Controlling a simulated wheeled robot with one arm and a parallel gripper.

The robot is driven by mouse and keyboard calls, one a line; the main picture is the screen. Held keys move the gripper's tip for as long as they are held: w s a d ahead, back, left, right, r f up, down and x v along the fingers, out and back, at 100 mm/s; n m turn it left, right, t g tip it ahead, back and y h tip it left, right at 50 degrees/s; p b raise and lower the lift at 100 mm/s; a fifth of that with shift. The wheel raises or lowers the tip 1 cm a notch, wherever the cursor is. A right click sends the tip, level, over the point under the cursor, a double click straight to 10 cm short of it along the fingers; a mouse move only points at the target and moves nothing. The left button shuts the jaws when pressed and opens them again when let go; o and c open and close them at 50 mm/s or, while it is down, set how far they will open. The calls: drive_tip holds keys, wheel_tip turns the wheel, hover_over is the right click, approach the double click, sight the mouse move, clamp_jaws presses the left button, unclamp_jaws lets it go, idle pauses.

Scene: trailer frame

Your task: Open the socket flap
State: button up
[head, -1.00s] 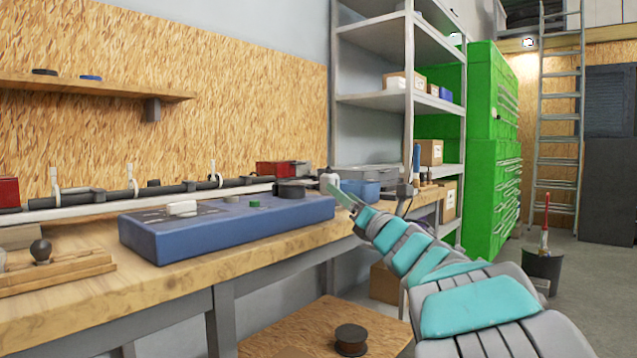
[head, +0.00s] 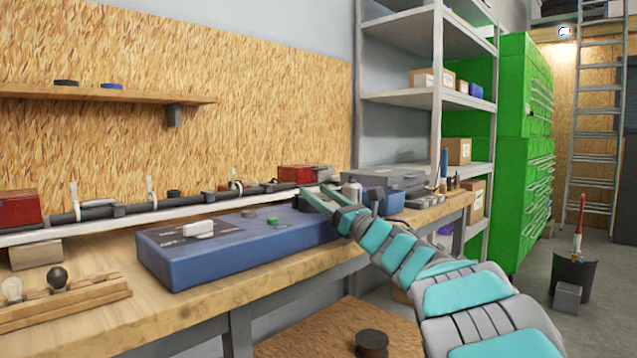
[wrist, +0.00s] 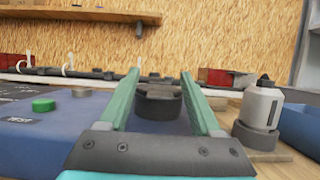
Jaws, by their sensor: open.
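A blue box (head: 215,258) lies on the workbench in the head view, with a white switch (head: 198,228) and a green button (head: 272,220) on top. In the wrist view, a dark round socket with a flap (wrist: 158,101) sits on the box and appears closed. My gripper (head: 314,193) is over the box's right end in the head view and hides the socket there. In the wrist view, my gripper (wrist: 159,76) is open, with its green fingers on either side of the socket in the picture. I cannot tell whether they touch it.
A grey-white bottle (wrist: 262,105) stands right of the gripper, by a blue bin (wrist: 300,128). A dark cable (head: 120,208) runs along the back of the bench. Bulbs in a wooden holder (head: 70,304) lie at the front left.

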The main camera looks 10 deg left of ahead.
drive_tip(key=shift+w+a+r, duration=0.15)
drive_tip(key=shift+a, duration=0.1)
drive_tip(key=shift+c, duration=0.2)
drive_tip(key=c, duration=0.9)
clamp_jaws()
drive_tip(key=shift+f, duration=0.2)
